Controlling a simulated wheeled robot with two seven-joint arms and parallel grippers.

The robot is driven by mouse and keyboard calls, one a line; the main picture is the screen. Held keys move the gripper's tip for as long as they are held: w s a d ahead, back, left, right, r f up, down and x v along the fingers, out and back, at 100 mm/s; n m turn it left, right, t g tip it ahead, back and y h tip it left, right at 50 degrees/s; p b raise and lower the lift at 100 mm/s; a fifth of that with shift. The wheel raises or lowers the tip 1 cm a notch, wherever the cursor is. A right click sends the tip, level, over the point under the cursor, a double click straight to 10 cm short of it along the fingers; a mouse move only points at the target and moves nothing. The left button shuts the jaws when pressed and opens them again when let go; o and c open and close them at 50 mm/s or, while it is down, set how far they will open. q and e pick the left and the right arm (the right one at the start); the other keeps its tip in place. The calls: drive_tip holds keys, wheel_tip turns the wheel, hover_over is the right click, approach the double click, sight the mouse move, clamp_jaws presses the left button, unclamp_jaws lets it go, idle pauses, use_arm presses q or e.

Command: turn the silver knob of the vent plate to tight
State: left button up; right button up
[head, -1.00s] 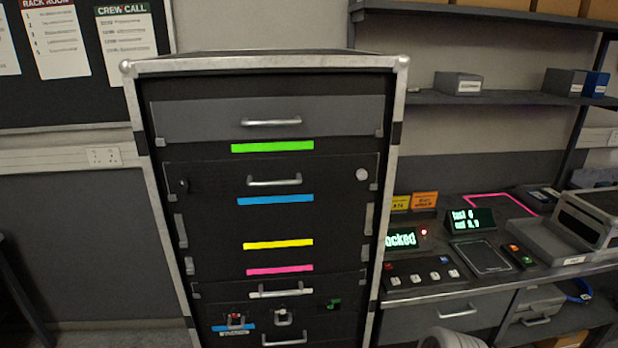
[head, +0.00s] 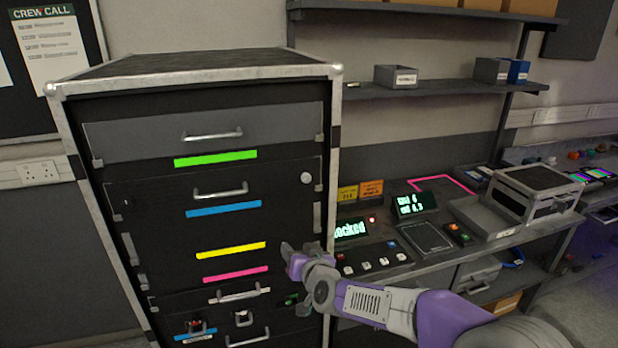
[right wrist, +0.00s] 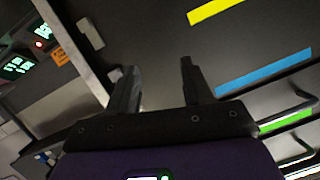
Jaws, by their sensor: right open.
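A round silver knob (head: 306,177) sits at the right end of a black plate (head: 150,182) with a handle, above the blue strip on the rack case. I take this plate for the vent plate; its label cannot be read. My right gripper (head: 288,252) is in front of the rack's lower right side, below the knob and apart from it. In the right wrist view its two fingers (right wrist: 157,80) are spread with nothing held between them. I cannot make out the knob for sure in that view. My left gripper is out of view.
The rack's metal edge (head: 333,130) runs close to the right of the knob. A bench with buttons, displays and a grey case (head: 535,190) stands to the right. A shelf (head: 440,88) hangs above it. The space before the rack's upper front is clear.

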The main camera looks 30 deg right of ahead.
sight(307, 179)
drive_tip(key=s+d+r+t+h, duration=0.1)
drive_tip(key=s+d+r+t, duration=0.1)
drive_tip(key=r, duration=0.6)
drive_tip(key=s+d+r+t+h, duration=0.1)
drive_tip(key=s+d+r, duration=0.1)
drive_tip(key=r, duration=0.5)
drive_tip(key=shift+m, duration=0.4)
drive_tip(key=x, duration=0.4)
drive_tip(key=p+x, duration=0.1)
drive_tip(key=x, duration=0.2)
drive_tip(key=shift+w+a+r, duration=0.1)
drive_tip(key=shift+w+r, duration=0.15)
drive_tip(key=shift+w, duration=0.2)
clamp_jaws()
